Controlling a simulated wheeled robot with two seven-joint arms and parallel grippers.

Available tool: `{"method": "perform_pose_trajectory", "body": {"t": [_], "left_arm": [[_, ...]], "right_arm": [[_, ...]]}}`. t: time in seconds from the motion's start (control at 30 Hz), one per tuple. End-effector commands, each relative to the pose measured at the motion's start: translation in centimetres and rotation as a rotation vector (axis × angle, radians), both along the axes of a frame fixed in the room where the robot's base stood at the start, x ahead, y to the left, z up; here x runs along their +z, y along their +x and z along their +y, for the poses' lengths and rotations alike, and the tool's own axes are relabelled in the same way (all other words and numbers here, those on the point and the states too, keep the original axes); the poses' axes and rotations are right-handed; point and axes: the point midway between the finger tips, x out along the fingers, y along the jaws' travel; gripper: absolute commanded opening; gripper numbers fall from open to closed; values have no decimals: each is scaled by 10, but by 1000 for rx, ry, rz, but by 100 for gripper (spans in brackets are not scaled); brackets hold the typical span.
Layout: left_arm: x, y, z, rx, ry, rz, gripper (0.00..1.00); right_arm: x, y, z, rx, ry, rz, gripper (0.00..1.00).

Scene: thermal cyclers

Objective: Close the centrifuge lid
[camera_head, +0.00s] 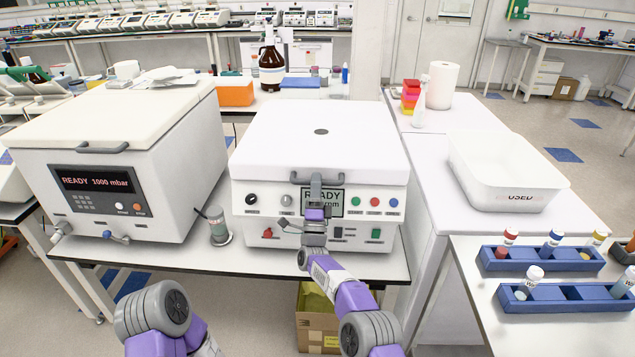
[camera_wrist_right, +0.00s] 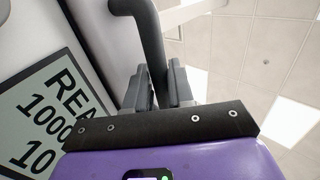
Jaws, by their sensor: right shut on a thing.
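The centrifuge is the white box (camera_head: 392,200) in the middle of the bench, with a grey READY screen (camera_head: 333,203) on its front. Its white lid (camera_head: 275,140) lies flat over the top and looks down on the body; I cannot tell whether it is latched. A grey bar handle (camera_head: 299,179) sits at the lid's front edge. My right gripper (camera_head: 316,184) is at the handle's middle, reaching up in front of the screen. In the right wrist view, its fingers (camera_wrist_right: 162,88) are shut on the handle (camera_wrist_right: 150,42). My left gripper is out of view.
A white vacuum oven (camera_head: 135,165) stands to the left, with a small grey-capped container (camera_head: 218,228) between the machines. To the right are a white USED tub (camera_head: 507,178) and blue racks (camera_head: 545,259) with bottles. A cardboard box (camera_head: 318,318) sits below the bench.

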Motion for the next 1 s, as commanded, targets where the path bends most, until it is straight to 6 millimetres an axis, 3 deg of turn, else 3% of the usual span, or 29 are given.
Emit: {"method": "perform_pose_trajectory", "body": {"t": [0.03, 0.17, 0.2, 0.33, 0.77, 1.0], "left_arm": [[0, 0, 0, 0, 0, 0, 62], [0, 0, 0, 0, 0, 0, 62], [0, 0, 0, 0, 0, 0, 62], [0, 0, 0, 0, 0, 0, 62], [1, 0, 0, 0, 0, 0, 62], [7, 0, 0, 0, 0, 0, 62]], "right_arm": [[-8, 2, -1, 0, -4, 20, 0], [-8, 3, -1, 0, -4, 20, 0], [-9, 3, -1, 0, -4, 21, 24], [-8, 2, -1, 0, -4, 19, 42], [-4, 1, 0, 0, -3, 11, 42], [-14, -10, 0, 1, -3, 12, 42]]}}
